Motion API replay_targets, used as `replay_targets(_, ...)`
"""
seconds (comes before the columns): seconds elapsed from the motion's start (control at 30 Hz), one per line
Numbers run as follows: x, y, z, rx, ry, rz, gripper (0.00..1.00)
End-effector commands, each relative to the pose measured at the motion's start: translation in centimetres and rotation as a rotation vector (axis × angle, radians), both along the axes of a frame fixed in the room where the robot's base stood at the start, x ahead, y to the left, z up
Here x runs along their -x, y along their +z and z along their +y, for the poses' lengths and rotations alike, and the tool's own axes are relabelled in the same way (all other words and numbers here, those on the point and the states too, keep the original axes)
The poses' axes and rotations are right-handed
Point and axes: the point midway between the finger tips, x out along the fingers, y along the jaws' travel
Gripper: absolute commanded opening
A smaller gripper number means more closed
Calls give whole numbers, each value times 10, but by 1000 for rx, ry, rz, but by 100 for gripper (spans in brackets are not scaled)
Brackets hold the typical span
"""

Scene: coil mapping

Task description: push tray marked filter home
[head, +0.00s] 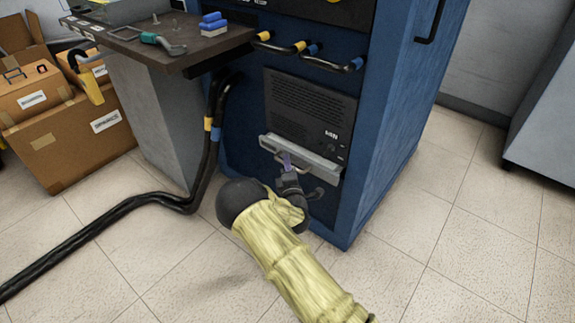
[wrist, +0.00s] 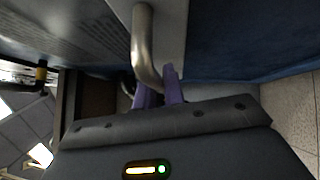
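A light grey tray front (head: 322,164) sticks out a little from the blue cabinet, below a dark vented panel. I cannot read a "filter" marking on it. A curved metal handle is on the tray; in the wrist view this handle (wrist: 143,40) is a bent tube running down to my fingers. My gripper (head: 286,160) is at the tray's front, left of its middle. In the wrist view my gripper's purple fingers (wrist: 160,88) are close together at the handle's bend.
The blue cabinet (head: 397,130) has hoses across its front above the panel. A thick black cable (head: 110,215) runs over the floor at left. A workbench (head: 180,50) with tools and cardboard boxes (head: 70,150) stand left. Floor at right is clear.

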Motion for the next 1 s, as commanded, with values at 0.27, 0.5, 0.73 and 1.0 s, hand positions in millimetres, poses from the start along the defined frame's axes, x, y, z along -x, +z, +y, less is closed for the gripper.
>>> replay_targets(0.27,-1,-1,-1,0,0,1,0)
replay_targets(0.5,-29,-1,-20,1,-2,0,0)
replay_targets(0.73,-38,-1,-26,0,0,1,0)
replay_targets(1.0,-38,0,-28,1,-4,1,33)
